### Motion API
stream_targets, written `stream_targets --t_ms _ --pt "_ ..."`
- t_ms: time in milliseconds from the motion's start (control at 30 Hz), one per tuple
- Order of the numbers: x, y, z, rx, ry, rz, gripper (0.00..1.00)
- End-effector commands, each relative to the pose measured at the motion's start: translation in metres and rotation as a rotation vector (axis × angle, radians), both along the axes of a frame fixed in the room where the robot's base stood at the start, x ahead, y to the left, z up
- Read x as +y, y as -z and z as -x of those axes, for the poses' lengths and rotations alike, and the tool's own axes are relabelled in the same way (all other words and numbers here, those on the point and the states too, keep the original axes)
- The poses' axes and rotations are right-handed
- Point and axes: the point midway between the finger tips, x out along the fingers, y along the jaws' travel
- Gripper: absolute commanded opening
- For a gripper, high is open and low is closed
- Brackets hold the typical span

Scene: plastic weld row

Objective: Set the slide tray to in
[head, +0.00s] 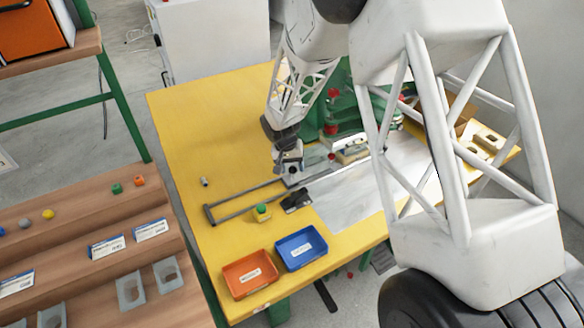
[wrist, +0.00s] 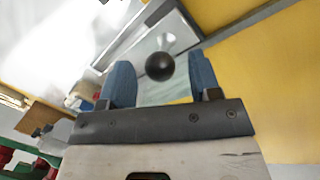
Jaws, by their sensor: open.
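My gripper (head: 290,172) is over the yellow table at the inner end of a pair of dark rails (head: 243,191). In the wrist view, its two blue fingers (wrist: 161,76) are apart. A round black knob (wrist: 160,66) shows between them, with a gap on each side. I cannot tell whether the fingers are level with the knob or above it. A pale grey plate, apparently the slide tray (wrist: 158,42), lies under the knob between the rails. In the head view, my gripper and arm hide most of the tray and the knob.
A green machine (head: 341,105) stands right behind my gripper. An orange bin (head: 249,291) and a blue bin (head: 301,264) sit at the near table edge. The table's left side is mostly clear.

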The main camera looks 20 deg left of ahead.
Motion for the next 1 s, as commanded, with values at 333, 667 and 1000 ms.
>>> stream_targets --t_ms 333,667,1000 --pt "-0.0011 0.0050 0.0000 0.000 0.000 0.000 0.57" --pt "-0.0010 0.0049 0.0000 0.000 0.000 0.000 0.16" --pt "-0.0049 0.0049 -0.0039 0.000 0.001 0.000 0.00"
